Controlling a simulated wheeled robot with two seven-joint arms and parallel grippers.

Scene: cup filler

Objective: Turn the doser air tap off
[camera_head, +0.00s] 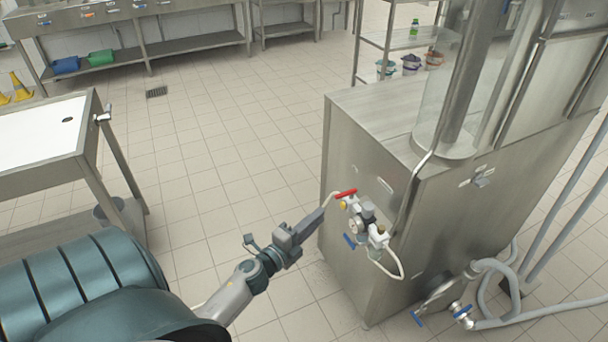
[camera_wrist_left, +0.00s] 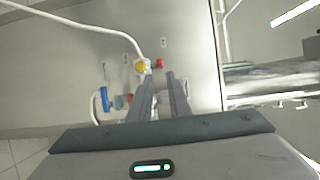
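On the side of the steel machine is a small air fitting assembly with a red lever tap (camera_head: 346,193), a yellow-ended fitting (camera_head: 343,205) and a blue lever tap (camera_head: 350,241). The frames carry no label telling which is the doser air tap. My left gripper (camera_head: 328,202) reaches in from the left, its tips close to the red lever. In the left wrist view the fingers (camera_wrist_left: 162,78) are apart with a gap between them. Red parts (camera_wrist_left: 160,64) show just beyond the tips; contact cannot be told. The blue lever (camera_wrist_left: 105,98) is left of the fingers. My right gripper is out of view.
A white hose (camera_head: 396,270) loops below the fittings. The steel machine (camera_head: 345,285) fills the right side. Another blue-handled valve (camera_head: 462,311) with grey hoses sits low at right. A steel table (camera_head: 84,150) stands at left. Tiled floor (camera_head: 230,130) between is clear.

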